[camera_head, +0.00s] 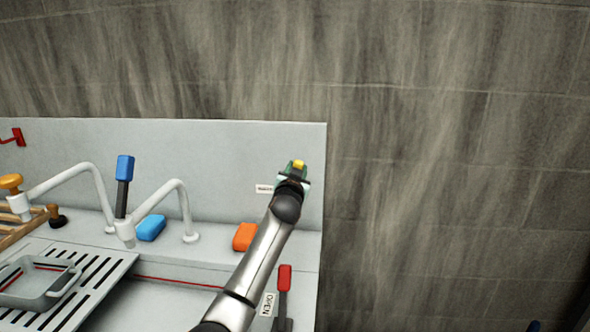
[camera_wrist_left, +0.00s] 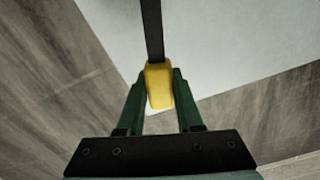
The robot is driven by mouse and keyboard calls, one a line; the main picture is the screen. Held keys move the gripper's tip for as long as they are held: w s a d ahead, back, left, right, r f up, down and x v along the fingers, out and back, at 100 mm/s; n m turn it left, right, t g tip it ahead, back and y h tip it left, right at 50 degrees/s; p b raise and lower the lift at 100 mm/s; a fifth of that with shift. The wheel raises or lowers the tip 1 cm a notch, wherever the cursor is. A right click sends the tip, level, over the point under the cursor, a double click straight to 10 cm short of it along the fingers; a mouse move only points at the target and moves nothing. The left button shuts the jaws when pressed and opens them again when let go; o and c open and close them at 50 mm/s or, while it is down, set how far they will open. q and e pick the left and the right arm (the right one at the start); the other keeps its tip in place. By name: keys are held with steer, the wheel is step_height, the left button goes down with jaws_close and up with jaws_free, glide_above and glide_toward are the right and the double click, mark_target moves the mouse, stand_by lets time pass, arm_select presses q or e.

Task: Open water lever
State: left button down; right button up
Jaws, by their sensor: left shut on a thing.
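A lever with a yellow handle (camera_head: 299,164) is on the upright grey panel near its right edge. My left gripper (camera_head: 295,172) is at this handle, its arm reaching up from below. In the left wrist view the green fingers stand on both sides of the yellow handle (camera_wrist_left: 159,86) and are shut on it. The lever's dark stem (camera_wrist_left: 152,30) runs away from the handle to the top of that view. A small white label (camera_head: 264,189) is left of the gripper; its text is too small to read. My right gripper is not in view.
A red-handled lever (camera_head: 285,278) stands by an "OPEN" label (camera_head: 268,304) at lower right. A blue-handled lever (camera_head: 125,168) stands between two white faucets. Orange (camera_head: 244,237) and blue (camera_head: 151,228) blocks sit on the ledge. A grey tray (camera_head: 40,292) rests on the slotted rack.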

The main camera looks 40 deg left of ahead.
arm_select(q)
steer(key=shift+f, duration=0.1)
steer(key=c, duration=0.6)
jaws_free()
steer(key=shift+o, duration=0.2)
steer(key=b+v, duration=0.1)
steer(key=v, duration=1.1)
steer(key=shift+s, duration=0.25)
steer(key=shift+d, duration=0.15)
